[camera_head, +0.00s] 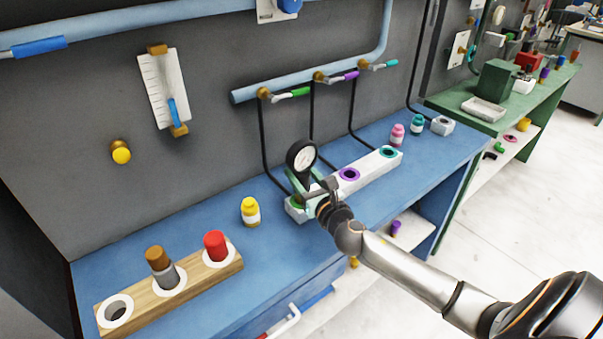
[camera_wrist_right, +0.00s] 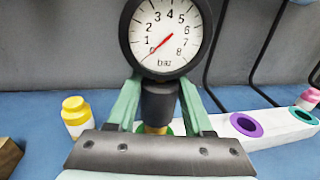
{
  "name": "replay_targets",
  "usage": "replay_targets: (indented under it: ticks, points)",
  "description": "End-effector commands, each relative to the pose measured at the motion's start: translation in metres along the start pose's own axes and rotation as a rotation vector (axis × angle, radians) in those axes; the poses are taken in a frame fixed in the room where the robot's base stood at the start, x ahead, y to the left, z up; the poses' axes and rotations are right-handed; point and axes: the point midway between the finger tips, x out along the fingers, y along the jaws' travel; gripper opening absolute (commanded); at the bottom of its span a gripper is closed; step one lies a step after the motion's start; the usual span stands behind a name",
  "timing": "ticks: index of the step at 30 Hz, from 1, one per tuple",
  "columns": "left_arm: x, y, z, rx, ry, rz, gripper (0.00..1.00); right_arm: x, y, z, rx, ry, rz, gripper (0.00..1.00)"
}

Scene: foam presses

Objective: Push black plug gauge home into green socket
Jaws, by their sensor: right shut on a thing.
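The plug gauge (camera_head: 301,157) has a round white dial with a black rim, a black body and a brass stem. It also shows upright in the right wrist view (camera_wrist_right: 160,100). My right gripper (camera_head: 304,183) is shut on its black body, with a pale green finger on each side. The green socket (camera_head: 298,203) is at the near left end of a white block (camera_head: 370,168). In the right wrist view, part of its green ring (camera_wrist_right: 178,129) shows behind the brass stem. How deep the stem sits is hidden by the gripper. My left gripper is not in view.
The white block also has a purple socket (camera_head: 348,174) and a teal socket (camera_head: 388,152). A yellow bottle (camera_head: 250,212) stands left of it. A wooden block (camera_head: 205,272) with plugs is at the front left. Black hoses and a grey wall stand behind.

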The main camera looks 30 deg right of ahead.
Motion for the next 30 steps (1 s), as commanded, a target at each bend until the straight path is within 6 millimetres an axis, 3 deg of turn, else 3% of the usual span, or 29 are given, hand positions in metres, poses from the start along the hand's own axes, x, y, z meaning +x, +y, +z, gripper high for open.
replay_targets:
  ticks: [30]
  points:
    - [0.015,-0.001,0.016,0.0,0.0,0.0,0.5,0.0,0.0,-0.025,-0.001,-0.003,0.001,0.0]
